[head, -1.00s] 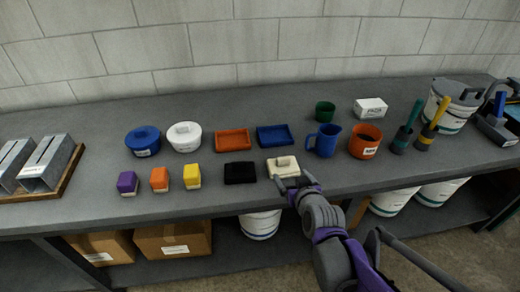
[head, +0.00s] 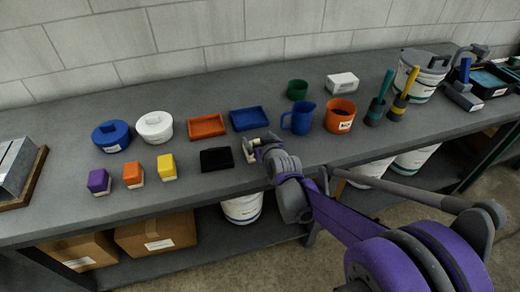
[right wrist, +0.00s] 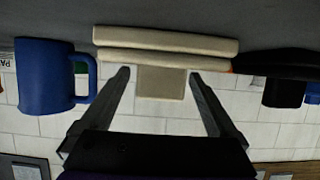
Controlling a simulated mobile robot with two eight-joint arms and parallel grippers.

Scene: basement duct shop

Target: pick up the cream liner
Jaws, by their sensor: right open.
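The cream liner (head: 250,156) lies on the grey bench, mostly hidden behind my right gripper (head: 264,144) in the head view. In the right wrist view, which is upside down, the cream liner (right wrist: 165,38) shows as a flat slab with a block-shaped grip (right wrist: 160,83) on it. My right gripper's two fingers (right wrist: 160,78) are apart, one on each side of that grip, with gaps on both sides. The gripper is open and holds nothing. My left gripper is not in view.
A black tray (head: 216,160) lies just left of the liner. A blue mug (head: 299,119) stands close on the right, and a blue tray (head: 248,118) lies behind. An orange pot (head: 340,115) is farther right. The bench's front edge is close to the liner.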

